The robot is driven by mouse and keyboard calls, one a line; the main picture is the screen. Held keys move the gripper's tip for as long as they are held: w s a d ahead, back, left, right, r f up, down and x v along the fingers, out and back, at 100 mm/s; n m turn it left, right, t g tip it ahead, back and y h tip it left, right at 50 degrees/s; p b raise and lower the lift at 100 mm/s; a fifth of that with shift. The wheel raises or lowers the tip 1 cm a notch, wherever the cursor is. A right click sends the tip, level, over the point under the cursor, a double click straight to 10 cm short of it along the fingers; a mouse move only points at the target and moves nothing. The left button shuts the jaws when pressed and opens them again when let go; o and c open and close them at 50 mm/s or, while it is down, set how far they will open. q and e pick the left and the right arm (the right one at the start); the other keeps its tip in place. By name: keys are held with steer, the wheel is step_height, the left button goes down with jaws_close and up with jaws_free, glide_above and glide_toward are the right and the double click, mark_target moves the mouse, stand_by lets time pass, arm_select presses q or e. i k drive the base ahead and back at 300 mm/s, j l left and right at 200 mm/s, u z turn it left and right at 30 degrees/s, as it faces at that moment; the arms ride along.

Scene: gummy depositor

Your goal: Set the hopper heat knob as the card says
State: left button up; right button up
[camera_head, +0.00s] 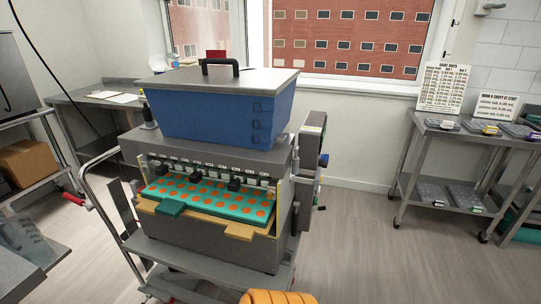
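The blue hopper (205,115) sits on top of the grey depositor (200,240), with a grey lid (222,80) and black handle on it. A control box (311,145) is on the machine's right side, with a yellow label at its top and a dark knob-like part (324,160) sticking out to the right. I cannot tell whether that is the heat knob or how it is set. A white printed card (443,87) stands on the right-hand cart; its small lines are too fine to read. Neither of my grippers is in view.
A teal mould tray (161,190) with orange cavities lies in the depositor. A second sign (492,107) stands right of the card. The cart (430,127) holds several grey trays. Floor (350,230) between machine and cart is clear. An orange ribbed thing (275,297) shows at the bottom edge.

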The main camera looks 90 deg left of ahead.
mark_target(323, 165)
steer(key=u, duration=3.1)
steer(key=l+z, duration=0.15)
steer(key=l, duration=0.45)
steer(key=i+l+z, duration=0.15)
steer(key=l, duration=0.4)
steer(key=i+l+u, duration=0.1)
steer(key=i+l, duration=0.15)
steer(key=l, duration=0.15)
steer(key=i+l+u, duration=0.1)
steer(key=i+l, duration=0.15)
steer(key=i+l+u, duration=0.1)
steer(key=i+l, duration=0.15)
steer(key=l, duration=0.3)
